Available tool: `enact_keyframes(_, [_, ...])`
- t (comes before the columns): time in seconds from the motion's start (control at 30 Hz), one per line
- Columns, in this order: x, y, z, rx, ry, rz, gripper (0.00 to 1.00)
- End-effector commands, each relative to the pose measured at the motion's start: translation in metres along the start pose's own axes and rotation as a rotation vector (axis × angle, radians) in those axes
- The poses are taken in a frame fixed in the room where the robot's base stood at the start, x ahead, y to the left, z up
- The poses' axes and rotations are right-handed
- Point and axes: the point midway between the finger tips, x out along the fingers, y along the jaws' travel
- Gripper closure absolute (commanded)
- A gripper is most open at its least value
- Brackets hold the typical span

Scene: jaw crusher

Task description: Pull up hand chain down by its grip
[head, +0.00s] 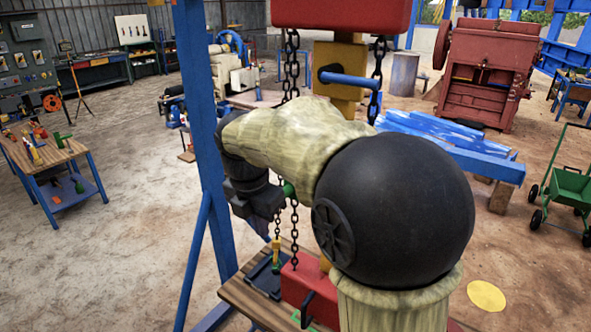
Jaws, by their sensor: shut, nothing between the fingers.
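Thin dark hand chains (294,222) hang in the middle of the head view, below the red hoist body. A green grip (289,190) shows on a chain, just right of my gripper (268,203). A yellow grip (276,252) hangs lower on another chain; I cannot tell which grip is the up one. My gripper is shut with nothing held, close beside the green grip; whether it touches is not clear. My own arm hides part of the chains and what is behind it.
A blue post (200,110) stands close left of my gripper. Below is a wooden bench (240,300) with a red block (302,280) and a dark tray.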

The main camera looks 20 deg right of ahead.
Motion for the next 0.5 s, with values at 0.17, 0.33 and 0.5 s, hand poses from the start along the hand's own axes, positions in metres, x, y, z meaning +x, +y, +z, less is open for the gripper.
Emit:
enact_keyframes(0.17, [-0.007, -0.002, 0.001, 0.006, -0.001, 0.000, 1.00])
enact_keyframes(0.33, [-0.027, -0.002, -0.008, 0.007, -0.001, 0.001, 1.00])
enact_keyframes(0.5, [-0.044, -0.002, -0.018, 0.006, -0.001, 0.000, 1.00])
